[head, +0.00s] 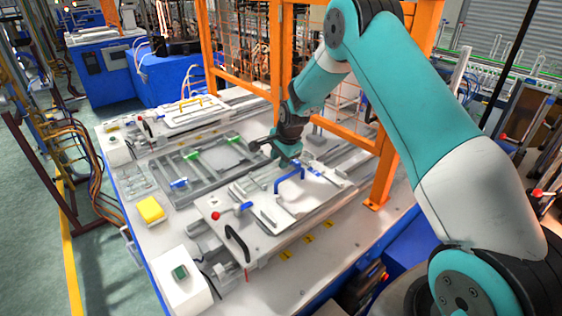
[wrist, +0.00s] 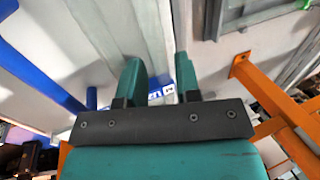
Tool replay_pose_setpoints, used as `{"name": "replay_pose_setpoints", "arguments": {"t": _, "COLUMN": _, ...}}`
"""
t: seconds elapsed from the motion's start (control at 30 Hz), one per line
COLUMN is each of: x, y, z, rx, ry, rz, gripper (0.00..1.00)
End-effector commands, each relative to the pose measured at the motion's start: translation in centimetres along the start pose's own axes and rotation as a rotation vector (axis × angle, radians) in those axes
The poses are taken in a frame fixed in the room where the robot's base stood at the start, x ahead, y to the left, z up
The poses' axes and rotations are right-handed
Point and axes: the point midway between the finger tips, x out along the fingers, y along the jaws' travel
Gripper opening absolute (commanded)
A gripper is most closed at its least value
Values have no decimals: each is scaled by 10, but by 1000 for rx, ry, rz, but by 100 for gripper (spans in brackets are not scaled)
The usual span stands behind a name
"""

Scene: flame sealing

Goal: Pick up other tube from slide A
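My gripper (wrist: 160,78) shows two teal fingers spread apart with a clear gap, and nothing is visibly clasped. A small blue and white piece (wrist: 155,94) shows beyond the gap; I cannot tell if it is a tube. In the head view my gripper (head: 284,156) hangs over the near slide fixture (head: 265,215), beside its blue handle (head: 290,178). Small blue pieces (head: 312,168) lie just right of the gripper. No lettering marks which slide is A, and no tube is clearly distinguishable.
A grey frame (head: 165,165) with green and blue clamps lies beyond the near slide. A far slide fixture (head: 180,118) has a yellow handle. A yellow block (head: 150,210) and white button box (head: 180,280) stand on the left. An orange post (head: 385,165) rises at right.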

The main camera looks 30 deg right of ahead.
Motion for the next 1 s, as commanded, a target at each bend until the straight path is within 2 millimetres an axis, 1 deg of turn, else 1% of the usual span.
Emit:
{"name": "replay_pose_setpoints", "arguments": {"t": 0.13, "x": 9, "y": 0, "z": 0, "rx": 0, "ry": 0, "rz": 1, "gripper": 31}}
{"name": "replay_pose_setpoints", "arguments": {"t": 0.33, "x": 10, "y": 0, "z": 0, "rx": -1, "ry": 0, "rz": 0, "gripper": 31}}
{"name": "replay_pose_setpoints", "arguments": {"t": 0.37, "x": 9, "y": 0, "z": 0, "rx": -1, "ry": 0, "rz": 0, "gripper": 24}}
{"name": "replay_pose_setpoints", "arguments": {"t": 0.4, "x": 9, "y": 0, "z": 0, "rx": -1, "ry": 0, "rz": 0, "gripper": 15}}
{"name": "replay_pose_setpoints", "arguments": {"t": 0.47, "x": 9, "y": 0, "z": 0, "rx": -1, "ry": 0, "rz": 0, "gripper": 1}}
{"name": "replay_pose_setpoints", "arguments": {"t": 0.5, "x": 9, "y": 0, "z": 0, "rx": -1, "ry": 0, "rz": 0, "gripper": 0}}
{"name": "replay_pose_setpoints", "arguments": {"t": 0.83, "x": 7, "y": -1, "z": 0, "rx": -1, "ry": 0, "rz": -1, "gripper": 0}}
{"name": "replay_pose_setpoints", "arguments": {"t": 0.97, "x": -2, "y": -4, "z": 0, "rx": -1, "ry": 1, "rz": -3, "gripper": 0}}
{"name": "replay_pose_setpoints", "arguments": {"t": 1.0, "x": -7, "y": -6, "z": 0, "rx": -1, "ry": 1, "rz": -4, "gripper": 0}}
